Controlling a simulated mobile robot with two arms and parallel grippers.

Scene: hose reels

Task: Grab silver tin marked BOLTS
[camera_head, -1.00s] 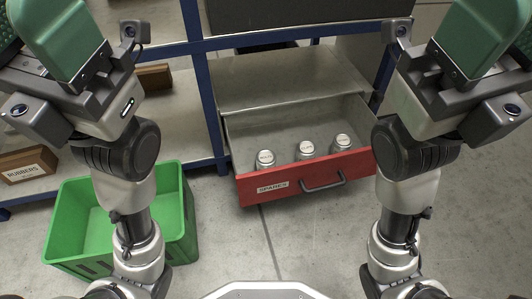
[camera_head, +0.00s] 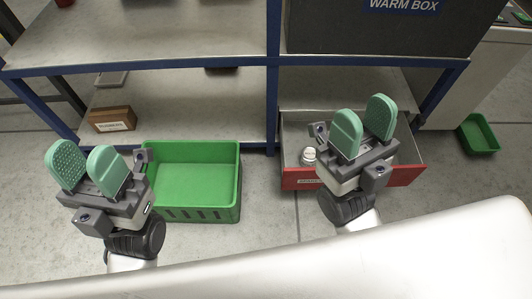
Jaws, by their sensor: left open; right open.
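One silver tin (camera_head: 309,154) stands in the open red-fronted drawer (camera_head: 404,177), near its left end. Its marking is too small to read, so I cannot tell whether it is the BOLTS tin. Any other tins in the drawer are hidden behind my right gripper. My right gripper (camera_head: 364,124) has green finger pads, is open and empty, and shows in front of the drawer, right of the tin. My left gripper (camera_head: 87,167) is open and empty, at the left of the green crate and well away from the drawer.
An empty green crate (camera_head: 190,145) stands on the floor between my grippers. Blue-framed shelving (camera_head: 272,75) rises behind, holding a brown labelled box (camera_head: 112,119) and a dark WARM BOX (camera_head: 375,30). A small green bin (camera_head: 478,134) is at right.

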